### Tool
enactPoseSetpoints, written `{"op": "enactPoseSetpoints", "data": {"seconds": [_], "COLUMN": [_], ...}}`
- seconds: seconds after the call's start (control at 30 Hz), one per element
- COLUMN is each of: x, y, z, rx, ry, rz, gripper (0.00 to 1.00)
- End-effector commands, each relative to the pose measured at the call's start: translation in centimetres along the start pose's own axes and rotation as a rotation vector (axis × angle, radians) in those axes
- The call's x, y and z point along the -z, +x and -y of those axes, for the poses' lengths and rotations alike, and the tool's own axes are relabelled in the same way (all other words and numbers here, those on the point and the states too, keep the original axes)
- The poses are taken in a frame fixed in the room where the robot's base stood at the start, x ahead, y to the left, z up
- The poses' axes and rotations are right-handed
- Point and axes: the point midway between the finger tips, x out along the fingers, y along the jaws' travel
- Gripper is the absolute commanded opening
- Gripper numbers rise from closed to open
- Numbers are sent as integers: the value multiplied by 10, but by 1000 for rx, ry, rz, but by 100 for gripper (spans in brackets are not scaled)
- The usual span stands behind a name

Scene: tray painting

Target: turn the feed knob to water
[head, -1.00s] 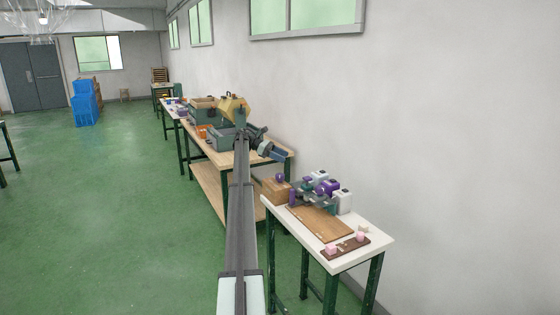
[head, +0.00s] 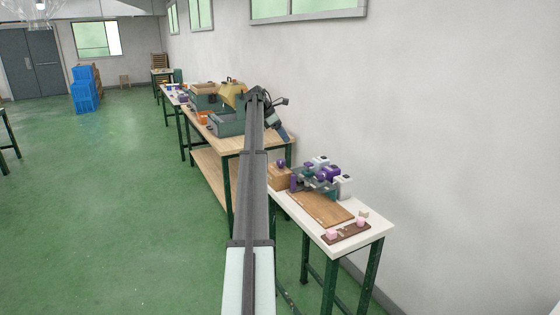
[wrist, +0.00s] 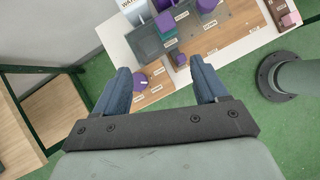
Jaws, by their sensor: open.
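A purple knob (wrist: 140,81) with a white mark sits on a wooden block (wrist: 152,96) with small white labels, in the wrist view. The labels are too small to read. In the head view the purple knob (head: 281,163) tops the wooden block (head: 281,178) at the white bench's left end. My gripper (wrist: 161,68) is open and empty, its two blue fingers apart. The knob shows between the fingers, nearer the left one. In the head view my gripper (head: 282,134) is above and apart from the block, fingers angled downward.
Purple and white containers (head: 328,175) and grey fittings stand beside the block. A wooden board (head: 318,208) and a dark tray with pink blocks (head: 346,234) lie on the white bench (head: 378,230). A wooden workbench (head: 230,143) with a machine stands behind, left.

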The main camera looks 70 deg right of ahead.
Motion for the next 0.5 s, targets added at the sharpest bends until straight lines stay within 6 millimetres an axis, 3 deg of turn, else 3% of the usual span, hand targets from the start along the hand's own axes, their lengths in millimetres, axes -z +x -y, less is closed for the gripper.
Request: {"op": "enactPoseSetpoints", "data": {"seconds": [0.2,0.5], "x": [44,52], "y": [-4,-9], "z": [-20,-34], "rx": [-186,-286], "ry": [-268,-473], "rz": [-181,-186], "gripper": [72,72]}}
